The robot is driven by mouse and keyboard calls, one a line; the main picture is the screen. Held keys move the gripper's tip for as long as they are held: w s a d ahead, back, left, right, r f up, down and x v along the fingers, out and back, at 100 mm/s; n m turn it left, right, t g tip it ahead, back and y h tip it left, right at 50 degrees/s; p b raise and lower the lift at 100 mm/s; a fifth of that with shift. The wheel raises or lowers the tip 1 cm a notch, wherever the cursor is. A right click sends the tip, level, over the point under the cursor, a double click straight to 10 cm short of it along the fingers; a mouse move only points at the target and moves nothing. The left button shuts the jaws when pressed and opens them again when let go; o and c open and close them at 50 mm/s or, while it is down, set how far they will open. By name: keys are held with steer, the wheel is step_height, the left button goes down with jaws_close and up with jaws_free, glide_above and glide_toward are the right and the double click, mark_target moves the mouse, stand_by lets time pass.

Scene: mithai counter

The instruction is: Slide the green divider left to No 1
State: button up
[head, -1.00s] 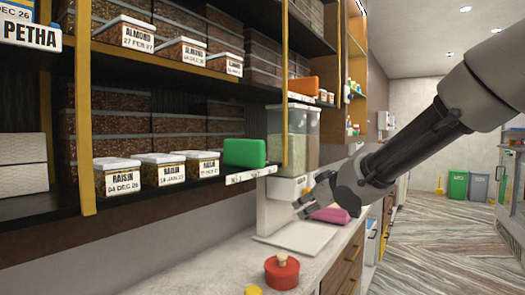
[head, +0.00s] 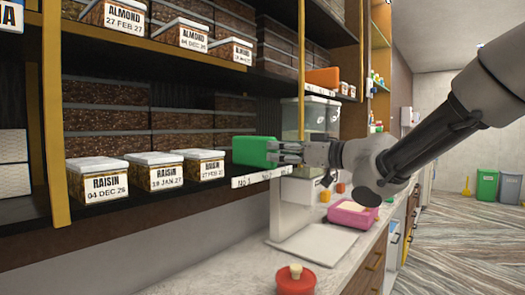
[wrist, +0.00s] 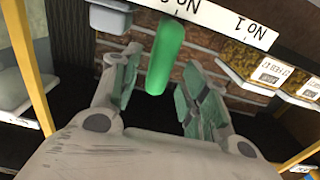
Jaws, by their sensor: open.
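The green divider (head: 254,151) stands on the lower shelf, right of the raisin boxes, above a white label strip (head: 262,177). The mark No 1 shows at the strip's left part, below the divider. In the wrist view the picture is turned over, and the divider (wrist: 166,57) shows between my open fingers. My gripper (head: 287,152) is at the divider's right end in the head view, level with it. My gripper (wrist: 162,66) is open, with visible gaps to the divider on both sides. Whether its fingers overlap the divider in depth is hard to tell.
A mustard post (head: 53,110) and the upper shelf (head: 165,50) frame the space.

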mark_target(262, 150)
steer(key=x, duration=0.7)
jaws_close()
